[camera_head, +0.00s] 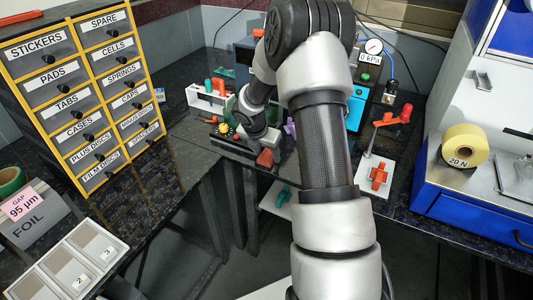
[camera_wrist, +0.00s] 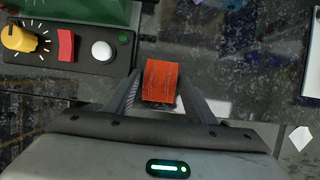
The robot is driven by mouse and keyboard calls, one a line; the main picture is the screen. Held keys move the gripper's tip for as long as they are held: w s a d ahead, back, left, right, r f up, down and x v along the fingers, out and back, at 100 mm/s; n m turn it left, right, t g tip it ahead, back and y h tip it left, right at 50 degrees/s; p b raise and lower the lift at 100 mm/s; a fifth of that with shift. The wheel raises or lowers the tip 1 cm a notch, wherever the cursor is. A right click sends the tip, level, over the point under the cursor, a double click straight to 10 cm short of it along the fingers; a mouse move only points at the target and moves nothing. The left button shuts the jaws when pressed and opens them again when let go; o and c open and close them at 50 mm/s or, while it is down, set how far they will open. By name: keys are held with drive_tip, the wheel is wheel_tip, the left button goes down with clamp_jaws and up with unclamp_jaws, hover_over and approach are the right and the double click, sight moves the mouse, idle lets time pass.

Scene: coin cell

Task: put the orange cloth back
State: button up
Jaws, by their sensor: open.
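The orange cloth (camera_wrist: 160,80) shows in the wrist view as a small folded, ribbed orange piece between my fingers. My gripper (camera_wrist: 161,90) is open, with one finger on each side of the cloth. I cannot tell whether either finger touches it. In the head view a red-orange piece (camera_head: 265,158), which looks like the cloth, lies at the front edge of the dark bench, just below my wrist. My arm hides part of the bench there, and the fingertips are not clear in that view.
A control box with a yellow knob (camera_wrist: 18,38), a red switch (camera_wrist: 66,45) and a white button (camera_wrist: 102,50) stands left of my gripper. A labelled drawer cabinet (camera_head: 85,90) stands at the left. A yellow tape roll (camera_head: 464,144) sits at the right.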

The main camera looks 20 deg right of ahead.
drive_tip(key=s+a+r+m+p, duration=0.1)
drive_tip(key=s+a+r+m, duration=0.3)
drive_tip(key=r, duration=0.5)
drive_tip(key=s+a+r+m+p, duration=0.1)
drive_tip(key=s+r+m, duration=0.2)
drive_tip(key=s+r, duration=0.35)
drive_tip(key=s+a+r+m+p, duration=0.1)
drive_tip(key=s+a+r+m, duration=0.25)
drive_tip(key=r, duration=0.75)
drive_tip(key=s+a+r+m+t+y, duration=0.15)
drive_tip(key=s+a+m, duration=0.25)
drive_tip(key=s+m, duration=0.4)
drive_tip(key=s+a+r+m+t+y, duration=0.1)
drive_tip(key=s+a+r+m+y, duration=0.2)
drive_tip(key=s+m, duration=0.5)
wheel_tip(320, 180, up, 12)
drive_tip(key=s+p, duration=0.1)
drive_tip(key=p, duration=1)
drive_tip(key=shift+a+r+n+h, duration=0.15)
drive_tip(key=shift+a+n+h, duration=0.25)
drive_tip(key=shift+n+h, duration=0.05)
